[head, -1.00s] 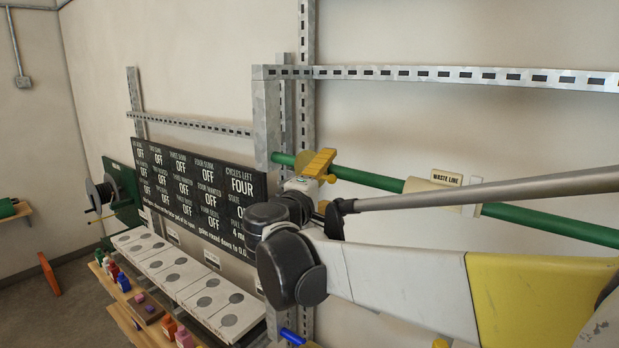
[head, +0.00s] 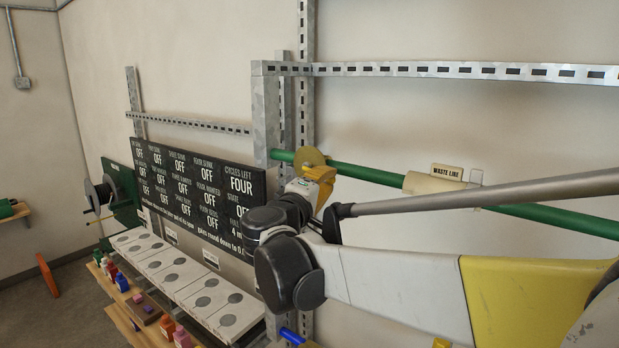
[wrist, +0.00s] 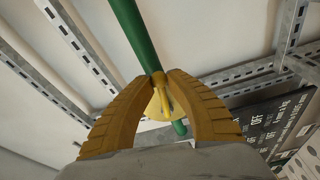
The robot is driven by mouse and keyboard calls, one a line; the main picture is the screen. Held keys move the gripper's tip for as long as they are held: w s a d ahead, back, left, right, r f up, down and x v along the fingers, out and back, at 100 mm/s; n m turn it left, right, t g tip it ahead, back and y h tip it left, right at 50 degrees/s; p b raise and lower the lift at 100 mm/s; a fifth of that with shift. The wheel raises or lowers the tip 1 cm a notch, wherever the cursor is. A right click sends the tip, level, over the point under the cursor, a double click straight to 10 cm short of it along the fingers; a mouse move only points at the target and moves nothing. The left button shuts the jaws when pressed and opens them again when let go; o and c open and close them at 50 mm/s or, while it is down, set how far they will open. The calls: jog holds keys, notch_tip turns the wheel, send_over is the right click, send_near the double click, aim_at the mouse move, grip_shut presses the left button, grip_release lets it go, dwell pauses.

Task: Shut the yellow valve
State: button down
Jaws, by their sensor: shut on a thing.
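The yellow valve (head: 308,157) sits on the green pipe (head: 365,172), left of the waste line sign. Its rounded yellow plate shows above my gripper in the head view. In the wrist view, part of the valve (wrist: 153,108) shows between the two fingers, with the green pipe (wrist: 133,35) running behind it. My gripper (wrist: 160,77) has its ridged yellow fingers closed on the valve, tips close together. In the head view my gripper (head: 319,175) is at the pipe, and its fingers hide the lower part of the valve.
A "WASTE LINE" sign (head: 447,172) is on the pipe to the right. A slotted metal upright (head: 306,100) stands behind the valve. A black status board (head: 195,190) and a white panel with grey discs (head: 180,275) lie to the left.

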jog(key=shift+f, duration=0.1)
jog(key=m+b, duration=0.1)
jog(key=f+m+b, duration=0.1)
jog(key=shift+w+a+f+m+t, duration=0.15)
jog(key=shift+a+f+m+t, duration=0.05)
jog(key=shift+m+t, duration=0.1)
dwell(0.3)
jog(key=shift+w+a+f+m+h+b, duration=0.15)
jog(key=shift+f+m+b, duration=0.25)
jog(key=shift+m, duration=0.2)
jog(key=shift+w+a+f+m+h+b, duration=0.15)
jog(key=shift+f+m+b, duration=0.1)
jog(key=shift+m+b, duration=0.3)
jog(key=shift+s, duration=0.1)
